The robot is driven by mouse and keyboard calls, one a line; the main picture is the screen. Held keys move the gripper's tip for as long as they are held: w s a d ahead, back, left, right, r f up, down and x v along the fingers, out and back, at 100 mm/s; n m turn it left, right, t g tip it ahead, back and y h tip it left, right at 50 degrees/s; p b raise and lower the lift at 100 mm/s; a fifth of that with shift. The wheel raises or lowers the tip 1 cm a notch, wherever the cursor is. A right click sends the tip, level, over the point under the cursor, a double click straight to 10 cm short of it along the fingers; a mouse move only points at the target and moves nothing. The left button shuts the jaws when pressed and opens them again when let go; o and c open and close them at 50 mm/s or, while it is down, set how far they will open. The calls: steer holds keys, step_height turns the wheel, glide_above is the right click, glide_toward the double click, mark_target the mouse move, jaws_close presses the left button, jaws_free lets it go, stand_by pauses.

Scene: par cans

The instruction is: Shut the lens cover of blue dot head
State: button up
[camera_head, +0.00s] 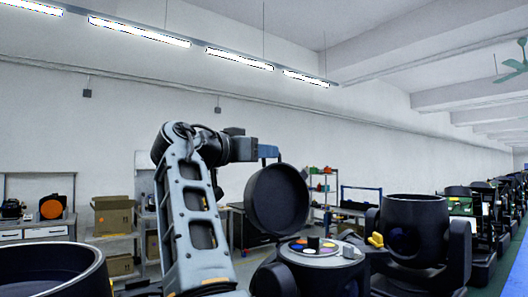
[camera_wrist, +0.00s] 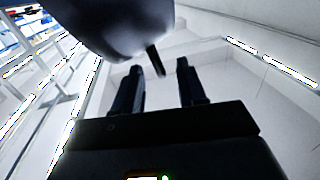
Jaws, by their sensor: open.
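The middle lamp head (camera_head: 330,276) has its round black lens cover (camera_head: 278,199) swung up, standing nearly upright at the left of its top. Coloured discs show on the exposed top. I cannot make out a blue dot mark on any head. My gripper (camera_head: 270,152) is at the cover's upper edge, its fingers partly unclear there. In the wrist view my gripper (camera_wrist: 159,67) is open, with two dark fingers apart. A dark rounded body, likely the cover (camera_wrist: 115,25), fills the top, and a thin dark bar (camera_wrist: 153,58) reaches down between the fingertips; contact is unclear.
Another black head (camera_head: 415,225) with a yellow tab (camera_head: 376,240) stands close on the right. A large black round rim (camera_head: 50,278) is at lower left. More heads line up at far right. Shelves with cardboard boxes (camera_head: 113,215) stand by the back wall.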

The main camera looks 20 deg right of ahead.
steer(key=shift+x, duration=0.9)
steer(key=shift+c, duration=0.4)
jaws_close()
